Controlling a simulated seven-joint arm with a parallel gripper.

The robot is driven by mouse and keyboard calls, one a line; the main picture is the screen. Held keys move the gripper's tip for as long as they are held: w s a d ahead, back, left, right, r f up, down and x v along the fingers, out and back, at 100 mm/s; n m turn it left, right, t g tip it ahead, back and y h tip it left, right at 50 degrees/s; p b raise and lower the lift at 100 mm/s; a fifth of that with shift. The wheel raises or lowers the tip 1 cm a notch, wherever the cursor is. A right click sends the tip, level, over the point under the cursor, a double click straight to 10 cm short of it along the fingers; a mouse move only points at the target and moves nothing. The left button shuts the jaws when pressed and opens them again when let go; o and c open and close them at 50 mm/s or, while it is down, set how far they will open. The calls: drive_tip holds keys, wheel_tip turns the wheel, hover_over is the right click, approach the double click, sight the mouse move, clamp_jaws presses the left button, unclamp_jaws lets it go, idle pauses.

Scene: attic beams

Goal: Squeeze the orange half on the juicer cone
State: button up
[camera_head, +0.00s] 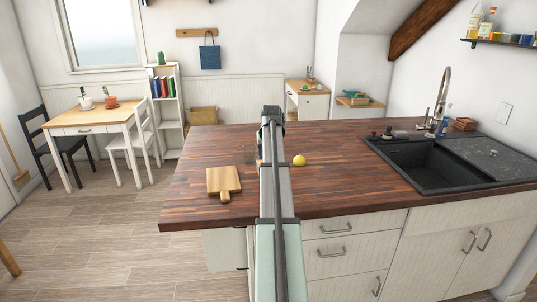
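My arm reaches straight out over the dark wooden counter (365,185), and my gripper (271,112) is at its far end. Its fingers are too small and too hidden to read as open or shut. A small yellow round fruit, like a lemon (299,160), lies on the counter just right of my arm. I cannot make out an orange half or a juicer cone; my arm covers part of the counter there.
A wooden cutting board with a handle (223,181) lies left of my arm near the front edge. A black sink (425,165) with a tall tap (441,95) is at the right. The counter between the yellow fruit and the sink is clear.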

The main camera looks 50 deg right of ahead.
drive_tip(key=m+g+h, duration=0.1)
drive_tip(key=m, duration=0.3)
drive_tip(key=shift+w, duration=0.2)
drive_tip(key=shift+a+f+m+g, duration=0.15)
drive_tip(key=shift+m+g, duration=0.45)
drive_tip(key=shift+m, duration=0.6)
drive_tip(key=shift+s+n+t, duration=0.15)
drive_tip(key=shift+n+t, duration=0.25)
drive_tip(key=shift+n, duration=0.7)
drive_tip(key=n+t+y, duration=0.1)
drive_tip(key=n, duration=0.3)
drive_tip(key=shift+r, duration=0.2)
drive_tip(key=shift+t, duration=0.3)
drive_tip(key=shift+d+r, duration=0.2)
drive_tip(key=shift+r, duration=3.25)
